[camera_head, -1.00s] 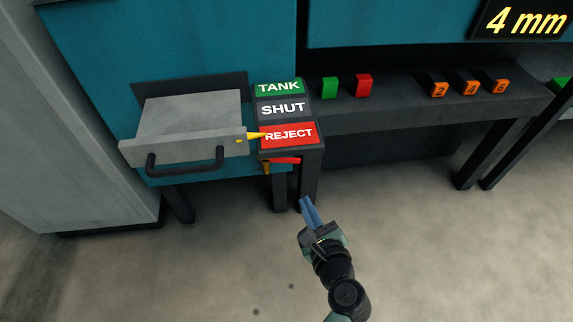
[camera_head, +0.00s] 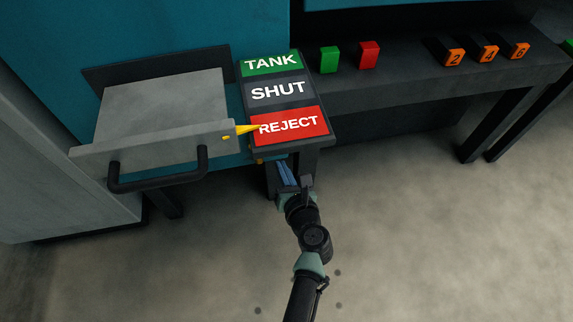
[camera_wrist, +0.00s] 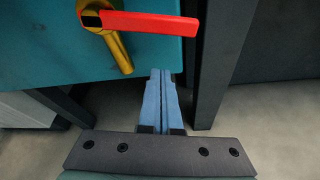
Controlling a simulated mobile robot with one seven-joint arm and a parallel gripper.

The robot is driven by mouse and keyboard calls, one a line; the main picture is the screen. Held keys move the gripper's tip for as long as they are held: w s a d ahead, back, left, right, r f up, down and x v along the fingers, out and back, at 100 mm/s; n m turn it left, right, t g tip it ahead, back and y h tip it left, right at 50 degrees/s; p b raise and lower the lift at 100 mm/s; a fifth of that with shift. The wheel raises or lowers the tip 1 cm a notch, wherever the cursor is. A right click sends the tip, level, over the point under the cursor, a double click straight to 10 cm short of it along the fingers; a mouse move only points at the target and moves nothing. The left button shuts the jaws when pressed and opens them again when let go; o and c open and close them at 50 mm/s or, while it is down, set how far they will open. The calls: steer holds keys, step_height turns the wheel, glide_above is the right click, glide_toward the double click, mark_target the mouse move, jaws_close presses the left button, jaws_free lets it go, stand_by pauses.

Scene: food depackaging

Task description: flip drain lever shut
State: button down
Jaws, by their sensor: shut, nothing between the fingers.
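The red drain lever (camera_wrist: 150,22) shows in the wrist view, lying roughly level on a brass drain pipe (camera_wrist: 119,50) against the teal machine body. Its free end points right, close to a dark leg. In the head view the red lever is hidden behind the sign stand and my arm; only a bit of brass shows under the drawer. My gripper (camera_head: 287,172) has its blue fingers together and empty. In the wrist view my gripper (camera_wrist: 160,76) has its tips just below the lever's right part, with a visible gap in the picture.
A grey drawer (camera_head: 160,108) with a black handle (camera_head: 158,178) stands out at left, its yellow pointer (camera_head: 246,129) at REJECT. The sign panel (camera_head: 279,91) reads TANK, SHUT, REJECT. Green and red buttons sit on the dark shelf (camera_head: 400,80). The floor at right is open.

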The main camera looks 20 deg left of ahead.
steer(key=shift+w+d+r+p, duration=0.1)
steer(key=shift+d+r+p, duration=0.05)
steer(key=shift+r, duration=0.5)
steer(key=shift+w+d+r+p, duration=0.1)
steer(key=shift+r+p, duration=0.05)
steer(key=shift+r, duration=0.5)
steer(key=shift+w+d+r+p, duration=0.1)
steer(key=shift+d+r+p, duration=0.05)
steer(key=shift+r, duration=0.5)
steer(key=r+n+p, duration=0.1)
steer(key=p, duration=0.1)
steer(key=r+n+t+h+p, duration=0.1)
steer(key=p, duration=0.2)
steer(key=shift+w+d, duration=0.2)
steer(key=shift+d, duration=0.05)
steer(key=shift+f, duration=0.1)
